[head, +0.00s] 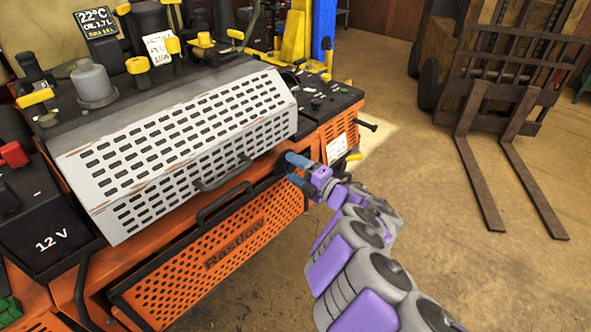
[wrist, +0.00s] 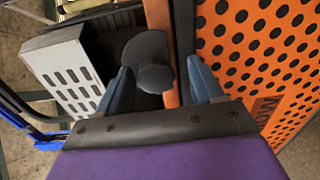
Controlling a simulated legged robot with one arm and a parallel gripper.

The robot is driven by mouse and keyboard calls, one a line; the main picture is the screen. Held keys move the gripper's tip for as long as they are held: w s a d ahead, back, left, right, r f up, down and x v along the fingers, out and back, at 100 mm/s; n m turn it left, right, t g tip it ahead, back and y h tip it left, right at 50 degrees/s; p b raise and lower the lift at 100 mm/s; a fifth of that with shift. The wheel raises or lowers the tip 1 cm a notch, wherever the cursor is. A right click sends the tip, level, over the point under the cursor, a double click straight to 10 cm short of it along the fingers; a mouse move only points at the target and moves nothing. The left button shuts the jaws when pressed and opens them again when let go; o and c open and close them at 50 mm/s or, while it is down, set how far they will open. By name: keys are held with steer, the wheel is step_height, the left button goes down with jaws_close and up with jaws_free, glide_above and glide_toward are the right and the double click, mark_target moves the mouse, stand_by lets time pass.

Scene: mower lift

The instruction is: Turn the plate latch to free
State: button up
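A black rounded knob (wrist: 155,78), which looks like the plate latch, shows in the wrist view between my two blue fingers. In the head view it is mostly hidden behind my gripper (head: 292,169), at the right end of the machine's front. My gripper is open, with a finger on each side of the knob (wrist: 160,70). A gap shows at the right finger; contact at the left finger cannot be told. The grey slotted plate (head: 180,145) covers the upper front of the orange machine and has a dark handle (head: 222,175).
Below the plate is an orange perforated panel (head: 215,260) with a black handle (head: 224,203). A yellow-tipped lever (head: 353,156) and a black rod (head: 368,126) stick out just right of my gripper. Forklift forks (head: 535,195) lie at the right. The floor between is clear.

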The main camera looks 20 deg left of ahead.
steer(key=shift+d+r, duration=0.1)
steer(key=shift+d, duration=0.05)
steer(key=shift+d, duration=0.25)
steer(key=v, duration=1.6)
steer(key=shift+s+d, duration=0.2)
steer(key=shift+d, duration=0.05)
